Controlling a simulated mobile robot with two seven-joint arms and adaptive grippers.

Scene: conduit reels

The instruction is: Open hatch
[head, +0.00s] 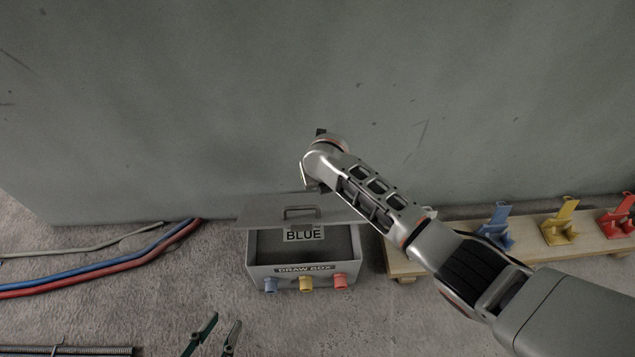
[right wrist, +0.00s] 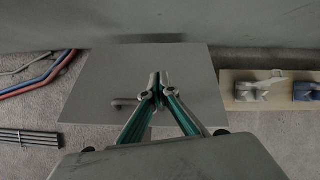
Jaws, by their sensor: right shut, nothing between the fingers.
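The draw box (head: 303,281) stands on the floor against the wall in the head view, with its name on the front. Its grey hatch panel (head: 262,211) with a bar handle (head: 300,211) is at the top; below it a dark recess shows a BLUE label (head: 303,234). I cannot tell how far the hatch has moved. In the right wrist view, my right gripper (right wrist: 160,79) is shut and empty before the hatch (right wrist: 200,75), just right of the handle (right wrist: 122,103); contact is unclear. My left gripper (head: 226,320) is open and empty at the bottom.
Blue, yellow and red knobs (head: 306,283) are on the box front. A wooden board (head: 405,262) with blue, yellow and red brackets (head: 560,225) stands at right. Coloured conduits (head: 120,266) and dark rods (head: 70,350) lie at left. Floor before the box is clear.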

